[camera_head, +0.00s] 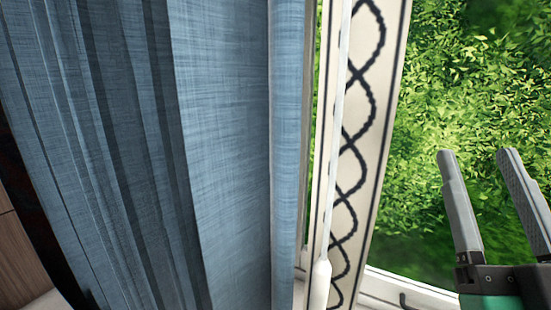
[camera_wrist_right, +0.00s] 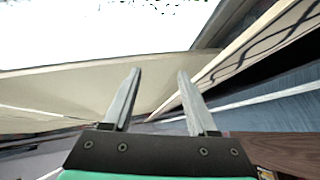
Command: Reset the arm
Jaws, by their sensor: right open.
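My right gripper (camera_head: 477,158) is at the lower right of the head view, in front of the window and its green foliage. Its two grey fingers are spread apart with nothing between them. In the right wrist view the same gripper (camera_wrist_right: 160,74) is open and empty, and its fingers point up the picture. My left gripper shows in neither view.
A blue curtain (camera_head: 225,140) hangs over the left half of the head view. A cream band with a dark looping pattern (camera_head: 372,130) and a thin white wand (camera_head: 320,285) hang beside it. A white window sill (camera_head: 420,292) runs below the foliage.

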